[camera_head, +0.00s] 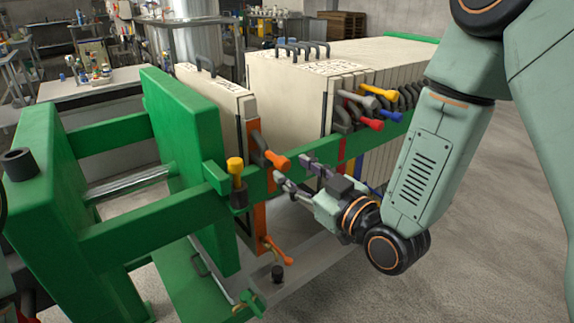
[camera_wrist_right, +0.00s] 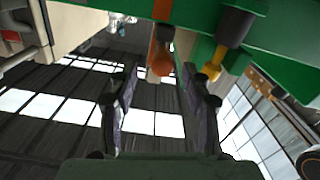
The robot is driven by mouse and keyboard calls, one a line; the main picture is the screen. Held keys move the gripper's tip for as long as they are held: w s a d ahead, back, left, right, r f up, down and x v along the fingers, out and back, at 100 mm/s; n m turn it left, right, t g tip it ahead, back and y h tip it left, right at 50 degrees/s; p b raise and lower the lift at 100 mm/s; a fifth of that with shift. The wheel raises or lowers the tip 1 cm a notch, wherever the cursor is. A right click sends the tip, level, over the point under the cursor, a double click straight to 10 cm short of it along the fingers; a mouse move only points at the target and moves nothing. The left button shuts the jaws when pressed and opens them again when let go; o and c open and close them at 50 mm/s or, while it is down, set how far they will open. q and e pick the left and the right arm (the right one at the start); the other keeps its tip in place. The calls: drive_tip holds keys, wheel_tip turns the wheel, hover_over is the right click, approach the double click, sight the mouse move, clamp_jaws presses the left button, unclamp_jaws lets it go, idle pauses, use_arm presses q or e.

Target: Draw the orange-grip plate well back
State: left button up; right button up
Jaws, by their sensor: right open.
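The orange-grip plate (camera_head: 214,92) is a cream slab standing upright on the green frame, with an orange edge strip. It stands between the green pressing plate (camera_head: 185,140) and the cream plate stack, with a gap to the stack. Its orange grip (camera_head: 278,161) sticks out over the side rail. My right gripper (camera_head: 291,170) is open and empty, with its fingertips close to this grip. In the right wrist view the orange grip (camera_wrist_right: 161,62) shows beyond and between the spread fingers; contact cannot be told. My left gripper is not in view.
The plate stack (camera_head: 330,75) carries grey, yellow, red and blue grips on its near side. Green rails (camera_head: 140,220) run along the frame. Open floor lies at the right.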

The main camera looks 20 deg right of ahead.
drive_tip(key=shift+v, duration=1.6)
